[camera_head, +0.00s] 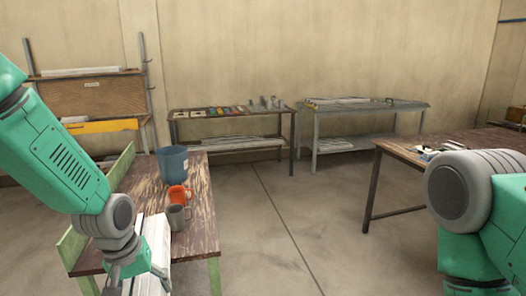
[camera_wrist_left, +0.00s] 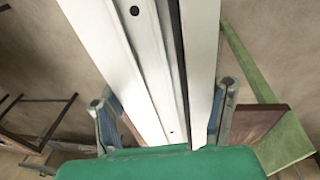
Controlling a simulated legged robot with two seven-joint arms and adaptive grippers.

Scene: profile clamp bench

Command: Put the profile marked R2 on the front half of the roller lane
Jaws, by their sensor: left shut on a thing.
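A long pale metal profile (camera_wrist_left: 145,60) with a groove and small holes runs between the fingers of my left gripper (camera_wrist_left: 165,95) in the left wrist view. The left gripper is shut on it. In the head view the profile (camera_head: 154,243) shows as a white strip beside my left gripper (camera_head: 138,276), over the near part of the brown bench at lower left. No R2 marking is legible on it. I cannot make out the roller lane for certain. My right arm shows at the right edge, but its gripper is out of view.
On the brown bench (camera_head: 200,205) stand a blue bucket (camera_head: 172,164), an orange mug (camera_head: 177,194) and a grey mug (camera_head: 177,217). A green board (camera_head: 120,166) edges the bench. Other tables stand along the back wall and at right. The middle floor is clear.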

